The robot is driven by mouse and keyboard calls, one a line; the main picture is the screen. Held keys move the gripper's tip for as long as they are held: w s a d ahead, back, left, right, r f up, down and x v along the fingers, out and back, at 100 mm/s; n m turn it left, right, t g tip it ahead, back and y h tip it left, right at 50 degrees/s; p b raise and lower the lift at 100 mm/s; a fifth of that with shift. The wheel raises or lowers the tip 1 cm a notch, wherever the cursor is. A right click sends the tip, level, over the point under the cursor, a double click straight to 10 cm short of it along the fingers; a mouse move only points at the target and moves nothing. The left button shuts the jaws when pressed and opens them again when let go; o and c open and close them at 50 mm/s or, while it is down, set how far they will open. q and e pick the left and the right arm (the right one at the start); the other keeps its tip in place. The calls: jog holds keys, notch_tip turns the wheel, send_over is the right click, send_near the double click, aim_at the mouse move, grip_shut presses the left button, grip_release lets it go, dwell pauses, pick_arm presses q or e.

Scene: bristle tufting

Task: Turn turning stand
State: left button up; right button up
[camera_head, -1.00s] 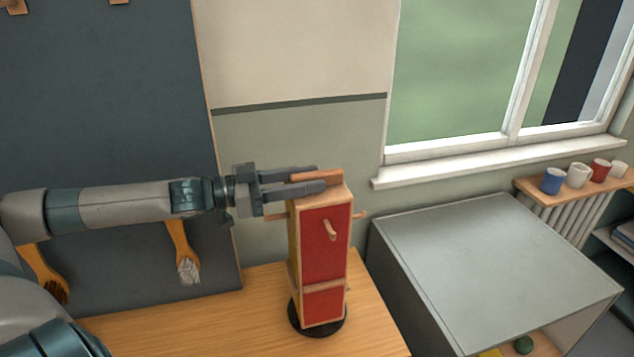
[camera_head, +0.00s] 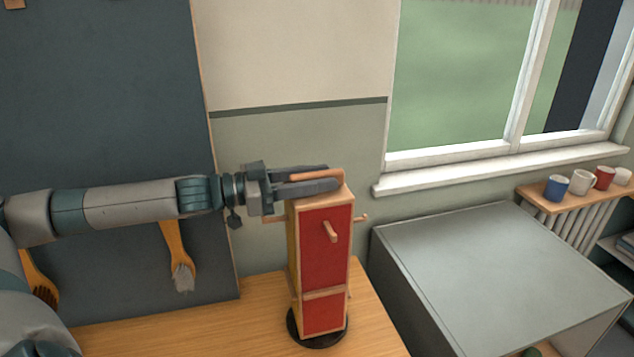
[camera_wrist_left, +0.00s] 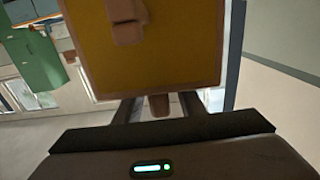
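The turning stand (camera_head: 325,250) is a tall wooden box on a round black base (camera_head: 292,328) on the table. It has a red face with a peg (camera_head: 331,231) and a yellowish side, which fills the upper middle of the left wrist view (camera_wrist_left: 180,60). My left gripper (camera_head: 325,177) is level at the stand's top, its fingers on either side of the wooden top handle (camera_head: 318,174). In the left wrist view, gaps show between the handle (camera_wrist_left: 160,105) and both fingers, so it looks open. The fingertips are hidden there. My right gripper is out of view.
The wooden table (camera_head: 245,318) has bare room left of the stand. A grey cabinet (camera_head: 500,265) stands close to the right. Brushes (camera_head: 178,258) hang on the dark board behind my left arm. Mugs (camera_head: 557,188) stand on a shelf below the window.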

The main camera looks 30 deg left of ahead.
pick_arm(q)
jog(key=shift+c, duration=0.6)
grip_shut()
